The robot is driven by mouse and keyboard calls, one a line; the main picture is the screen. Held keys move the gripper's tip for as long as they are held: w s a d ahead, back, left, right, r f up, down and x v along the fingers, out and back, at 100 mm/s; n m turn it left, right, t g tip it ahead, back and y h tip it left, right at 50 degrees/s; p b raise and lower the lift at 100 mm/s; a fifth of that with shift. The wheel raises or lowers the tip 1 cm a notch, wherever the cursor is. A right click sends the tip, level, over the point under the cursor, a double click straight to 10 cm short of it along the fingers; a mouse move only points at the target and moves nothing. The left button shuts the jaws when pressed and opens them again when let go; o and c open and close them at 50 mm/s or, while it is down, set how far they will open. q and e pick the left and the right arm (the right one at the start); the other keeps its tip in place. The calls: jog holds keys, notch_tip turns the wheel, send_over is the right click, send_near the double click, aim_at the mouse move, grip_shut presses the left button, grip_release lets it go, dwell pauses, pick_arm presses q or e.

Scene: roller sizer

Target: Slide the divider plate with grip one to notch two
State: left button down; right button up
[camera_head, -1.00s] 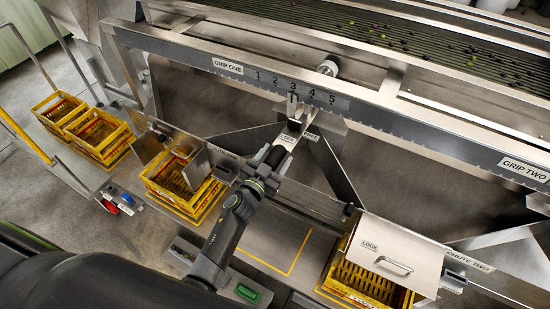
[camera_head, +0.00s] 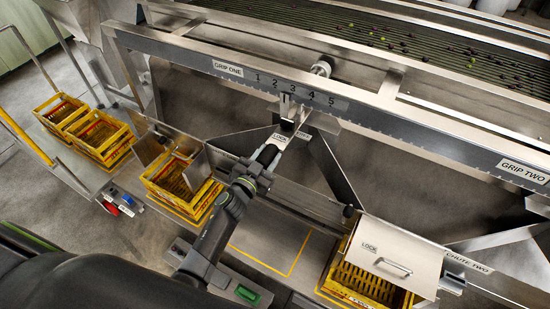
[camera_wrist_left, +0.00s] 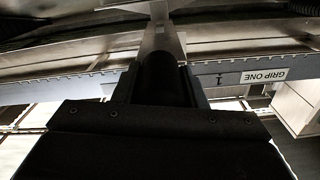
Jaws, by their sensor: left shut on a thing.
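The divider plate (camera_head: 303,131) hangs under the notched rail, with metal wings spreading below it. Its upright tab (camera_head: 284,104) stands between the marks 2 and 3 on the number scale (camera_head: 300,94) beside the GRIP ONE label (camera_head: 227,69). My left gripper (camera_head: 286,128) is shut on the dark grip at the front of the plate. In the left wrist view the dark round grip (camera_wrist_left: 163,78) sits between the fingers, below a metal strip. The fingers hide part of the grip. My right gripper is not in view.
The toothed rail (camera_head: 420,128) runs across to the GRIP TWO label (camera_head: 524,171). Yellow crates stand below, one under an open chute (camera_head: 180,190), one under a lidded chute (camera_head: 400,250). A roller bed (camera_head: 400,40) with small dark fruit lies behind.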

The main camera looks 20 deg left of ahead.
pick_arm(q)
jog(key=a, duration=0.3)
jog(key=shift+w+a, duration=0.3)
jog(key=shift+w, duration=0.05)
jog(key=c, duration=0.9)
grip_release()
jog(key=shift+s, duration=0.1)
jog(key=s+a, duration=0.3)
jog(key=s, duration=1.4)
jog(key=shift+a, duration=0.15)
